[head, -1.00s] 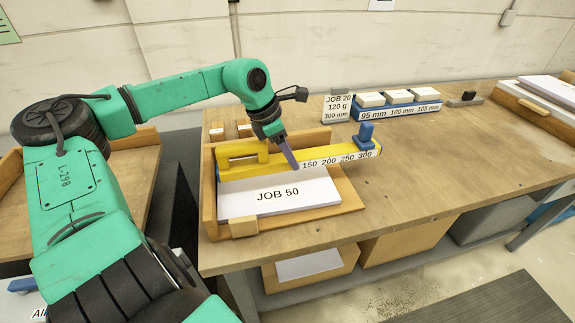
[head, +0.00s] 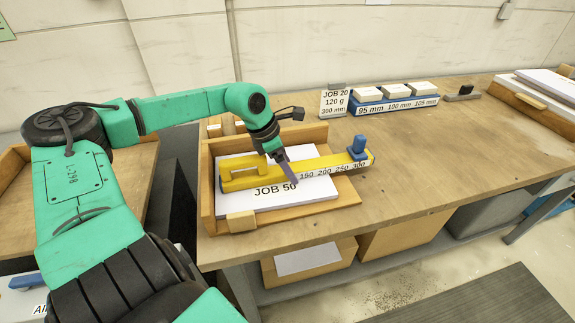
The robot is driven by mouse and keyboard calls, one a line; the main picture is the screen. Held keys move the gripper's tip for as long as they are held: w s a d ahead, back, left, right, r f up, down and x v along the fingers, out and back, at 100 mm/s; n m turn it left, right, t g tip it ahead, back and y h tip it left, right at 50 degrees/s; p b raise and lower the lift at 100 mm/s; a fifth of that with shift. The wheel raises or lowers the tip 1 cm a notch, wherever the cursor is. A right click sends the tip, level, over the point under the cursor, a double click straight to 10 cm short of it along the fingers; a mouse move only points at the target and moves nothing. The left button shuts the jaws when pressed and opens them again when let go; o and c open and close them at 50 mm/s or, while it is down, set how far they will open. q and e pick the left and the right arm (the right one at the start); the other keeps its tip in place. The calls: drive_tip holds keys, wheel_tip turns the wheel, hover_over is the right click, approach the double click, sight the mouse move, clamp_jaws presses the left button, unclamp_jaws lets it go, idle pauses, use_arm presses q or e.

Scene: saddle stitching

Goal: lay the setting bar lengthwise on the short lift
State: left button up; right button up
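The setting bar (head: 240,182) is yellow, with a handle at its left end, a scale reading 150 to 300 and a blue stop (head: 358,146) near its right end. It lies across or just above the white paper lift (head: 230,206) marked JOB 50, slightly slanted; contact is hard to tell. Its right end sticks out past the paper. My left gripper (head: 293,180) comes down over the bar's middle and appears shut on it; only one purplish finger shows clearly. My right gripper is not in view.
The lift sits in a wooden tray (head: 208,190) with a back and left wall and a front block (head: 241,221). A blue rack (head: 392,106) with white blocks and a JOB 20 sign (head: 335,104) stand behind right. The right bench is mostly clear.

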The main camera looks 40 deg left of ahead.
use_arm(q)
drive_tip(key=shift+r, duration=0.75)
drive_tip(key=b+v, duration=0.1)
drive_tip(key=v, duration=0.9)
drive_tip(key=shift+s+a+r, duration=0.2)
drive_tip(key=shift+s+r, duration=0.05)
drive_tip(key=shift+r, duration=0.05)
